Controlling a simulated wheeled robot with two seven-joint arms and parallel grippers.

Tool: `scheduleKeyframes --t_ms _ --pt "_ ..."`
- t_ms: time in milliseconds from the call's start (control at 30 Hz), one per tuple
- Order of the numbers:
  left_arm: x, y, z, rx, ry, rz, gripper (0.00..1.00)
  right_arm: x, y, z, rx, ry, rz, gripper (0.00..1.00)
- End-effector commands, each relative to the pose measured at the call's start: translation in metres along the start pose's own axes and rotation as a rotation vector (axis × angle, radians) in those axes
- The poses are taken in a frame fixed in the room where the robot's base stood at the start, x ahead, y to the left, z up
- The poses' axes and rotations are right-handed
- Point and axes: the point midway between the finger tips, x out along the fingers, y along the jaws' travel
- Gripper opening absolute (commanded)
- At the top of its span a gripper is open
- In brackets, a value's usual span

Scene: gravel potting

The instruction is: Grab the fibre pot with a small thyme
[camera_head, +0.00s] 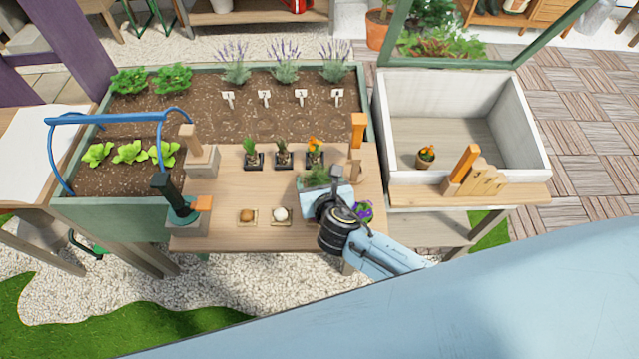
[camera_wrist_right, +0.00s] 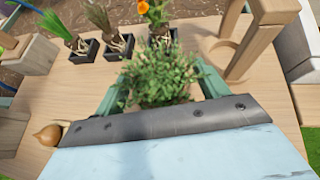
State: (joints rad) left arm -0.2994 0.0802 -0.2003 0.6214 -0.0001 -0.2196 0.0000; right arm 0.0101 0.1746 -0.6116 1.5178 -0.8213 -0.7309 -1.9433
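The small thyme (camera_head: 314,176) is a bushy green plant at the right part of the wooden table. In the right wrist view its foliage (camera_wrist_right: 160,72) fills the space between my fingers. A sliver of its brown pot shows below the leaves; most of the pot is hidden. My right gripper (camera_head: 321,186) is over the table at the thyme, its fingertips mostly hidden in the head view. In the right wrist view the green fingers of the gripper (camera_wrist_right: 163,78) stand wide apart, one on each side of the plant. I see no clear contact with the pot. My left gripper is not in view.
Several small plants in black pots, one orange-flowered (camera_head: 315,150), stand behind the thyme. A wooden stand (camera_head: 356,168) is close on its right, a purple flower (camera_head: 363,211) nearer me. A brown bulb (camera_head: 247,215) and white ball (camera_head: 281,213) lie left. A white-walled box (camera_head: 465,90) stands right.

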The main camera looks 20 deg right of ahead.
Motion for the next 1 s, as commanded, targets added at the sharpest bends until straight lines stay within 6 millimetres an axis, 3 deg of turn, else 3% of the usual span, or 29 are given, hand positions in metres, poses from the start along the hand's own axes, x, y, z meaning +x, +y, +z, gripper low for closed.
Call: scheduleKeyframes --t_ms 33,333,633,1000 --pt "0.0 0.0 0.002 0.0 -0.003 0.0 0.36 0.0 0.0 0.0 0.0 0.0 0.0 0.66" --pt "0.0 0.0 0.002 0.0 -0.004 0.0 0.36 0.0 0.0 0.0 0.0 0.0 0.0 0.28" --pt "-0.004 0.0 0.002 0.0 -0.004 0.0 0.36 -0.004 0.0 0.007 -0.001 -0.002 0.001 0.28" --pt "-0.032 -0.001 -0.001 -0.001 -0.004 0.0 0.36 -0.038 0.0 0.069 0.0 -0.004 0.002 0.28"
